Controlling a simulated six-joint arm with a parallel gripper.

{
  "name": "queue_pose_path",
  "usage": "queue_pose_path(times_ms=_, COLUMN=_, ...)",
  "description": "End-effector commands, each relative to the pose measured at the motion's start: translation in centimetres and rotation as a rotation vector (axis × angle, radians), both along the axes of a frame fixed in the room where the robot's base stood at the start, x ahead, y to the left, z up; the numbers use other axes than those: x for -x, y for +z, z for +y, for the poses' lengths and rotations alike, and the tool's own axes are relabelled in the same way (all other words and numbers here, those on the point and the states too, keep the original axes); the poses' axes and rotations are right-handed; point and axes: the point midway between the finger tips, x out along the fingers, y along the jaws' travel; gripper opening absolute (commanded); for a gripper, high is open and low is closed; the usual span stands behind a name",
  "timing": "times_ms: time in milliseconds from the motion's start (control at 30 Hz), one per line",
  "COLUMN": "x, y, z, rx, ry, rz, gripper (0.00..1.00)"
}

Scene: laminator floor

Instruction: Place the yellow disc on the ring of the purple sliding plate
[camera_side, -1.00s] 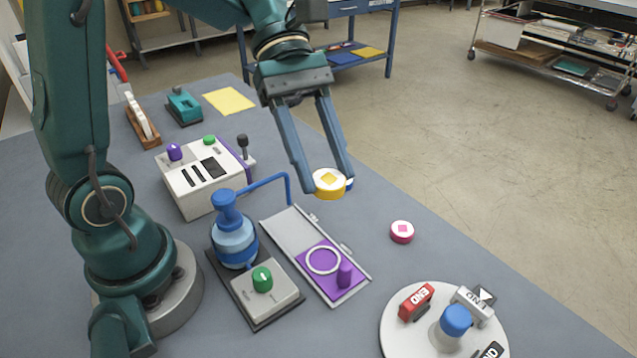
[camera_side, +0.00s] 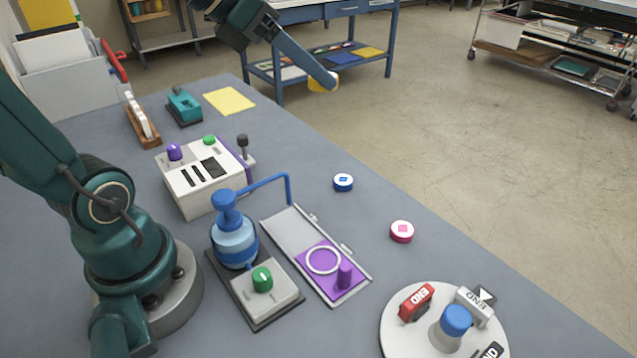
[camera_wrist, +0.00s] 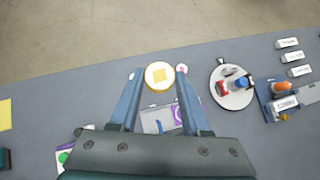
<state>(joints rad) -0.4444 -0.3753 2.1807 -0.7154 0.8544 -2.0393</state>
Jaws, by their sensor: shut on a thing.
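My gripper (camera_side: 318,75) is shut on the yellow disc (camera_side: 322,83) and holds it high above the table, near its far edge in the side view. The ring is empty. In the wrist view the purple plate (camera_wrist: 178,113) is partly hidden behind a finger.
A blue disc (camera_side: 343,182) and a pink disc (camera_side: 402,231) lie near the table edge. A blue pump bottle (camera_side: 233,238) with a long spout stands left of the track. A white control box (camera_side: 205,182) is behind it. A round turntable (camera_side: 408,335) stands at front right.

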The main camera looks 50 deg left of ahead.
Motion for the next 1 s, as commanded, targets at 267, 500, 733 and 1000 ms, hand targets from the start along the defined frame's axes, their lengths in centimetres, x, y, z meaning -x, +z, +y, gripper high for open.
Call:
queue_pose_path(times_ms=267, x=1.0, y=-4.0, z=0.6, rx=-0.001, ry=0.226, rz=0.001, gripper=0.00)
queue_pose_path(times_ms=500, x=0.6, y=-4.2, z=1.7, rx=0.000, ry=0.325, rz=0.000, gripper=0.00)
queue_pose_path(times_ms=733, x=0.5, y=-4.2, z=1.7, rx=0.001, ry=0.332, rz=0.001, gripper=0.00)
queue_pose_path(times_ms=1000, x=0.6, y=-4.2, z=1.7, rx=-0.001, ry=0.322, rz=0.000, gripper=0.00)
